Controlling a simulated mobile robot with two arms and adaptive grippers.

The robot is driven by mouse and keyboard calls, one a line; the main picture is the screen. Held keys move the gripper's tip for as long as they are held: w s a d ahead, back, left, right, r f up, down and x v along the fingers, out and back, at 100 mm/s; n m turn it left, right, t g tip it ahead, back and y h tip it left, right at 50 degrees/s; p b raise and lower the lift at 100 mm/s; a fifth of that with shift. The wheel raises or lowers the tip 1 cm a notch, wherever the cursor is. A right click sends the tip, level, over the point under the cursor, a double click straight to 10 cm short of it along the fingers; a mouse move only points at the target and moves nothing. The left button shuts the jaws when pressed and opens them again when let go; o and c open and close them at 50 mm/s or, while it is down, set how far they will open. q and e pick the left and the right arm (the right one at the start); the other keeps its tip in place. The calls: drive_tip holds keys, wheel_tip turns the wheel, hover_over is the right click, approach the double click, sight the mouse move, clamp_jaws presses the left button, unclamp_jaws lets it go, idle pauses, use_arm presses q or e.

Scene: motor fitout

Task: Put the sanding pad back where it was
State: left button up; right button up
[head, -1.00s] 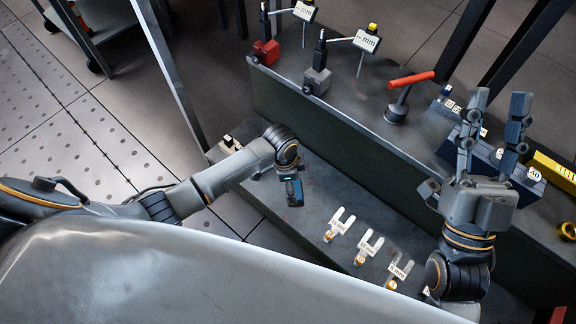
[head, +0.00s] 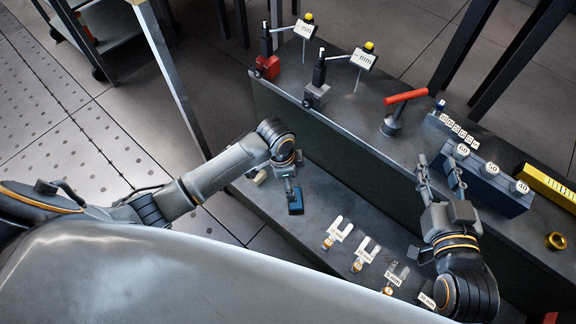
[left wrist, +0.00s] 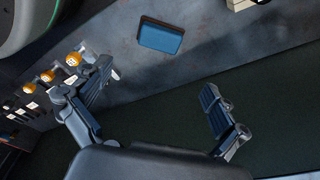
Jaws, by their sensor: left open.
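The sanding pad appears to be the small blue block (head: 294,202) lying on the lower shelf (head: 316,205). It also shows in the left wrist view (left wrist: 161,37), lying flat with bare shelf around it. My left gripper (head: 291,182) is just above and behind the pad in the head view. In the left wrist view my left gripper (left wrist: 154,90) has its fingers wide apart with nothing between them, and the pad is beyond the fingertips. My right gripper (head: 438,168) is open and empty at the right, in front of the dark blue block (head: 484,180).
Several fork-shaped shims (head: 338,232) with labels lie on the lower shelf, right of the pad. A pale block (head: 258,177) sits at the shelf's left end. The upper ledge holds a red-handled tool (head: 396,112), two gauge stands (head: 317,88) and a yellow bar (head: 546,186).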

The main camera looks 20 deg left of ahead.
use_arm(q)
drive_tip(key=d+r+n+t+h, duration=0.4)
drive_tip(key=d+r+t, duration=0.2)
drive_tip(key=d+r, duration=0.15)
drive_tip(key=s+a+r+n+t+y, duration=0.1)
drive_tip(key=a+r+n+t, duration=0.2)
drive_tip(key=r, duration=0.6)
drive_tip(key=s+a+r+n+t, duration=0.1)
drive_tip(key=a+r+n+t, duration=0.2)
drive_tip(key=r, duration=0.7)
drive_tip(key=a+t, duration=0.1)
drive_tip(key=t, duration=0.1)
drive_tip(key=shift+a+t+y, duration=0.3)
drive_tip(key=shift+t+y, duration=0.1)
drive_tip(key=shift+s, duration=0.1)
